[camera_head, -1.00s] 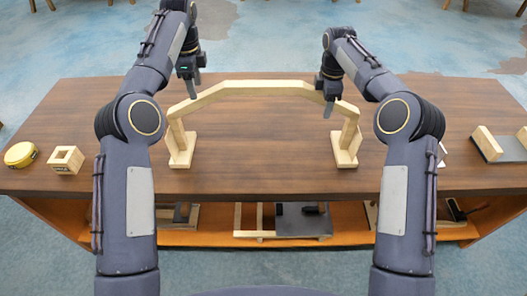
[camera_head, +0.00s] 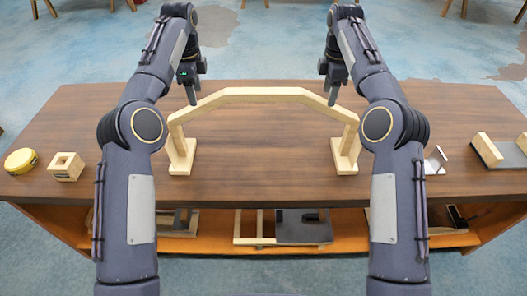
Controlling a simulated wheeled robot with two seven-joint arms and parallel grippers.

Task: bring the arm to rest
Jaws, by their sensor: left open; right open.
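A pale wooden bodyframe (camera_head: 262,93) stands upright on the brown table, an arch on two feet. My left gripper (camera_head: 192,92) is open and empty, above the table's far side by the arch's upper left corner. My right gripper (camera_head: 333,93) is open and empty by the arch's upper right corner. Whether either gripper touches the wood I cannot tell. Both of my arms reach forward from the near side, one on each side of the arch.
The brown table (camera_head: 260,170) has free room under the arch. A yellow round tin (camera_head: 21,161) and a small wooden block with a hole (camera_head: 66,167) lie at the left. A grey-and-wood piece (camera_head: 488,151) lies at the right.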

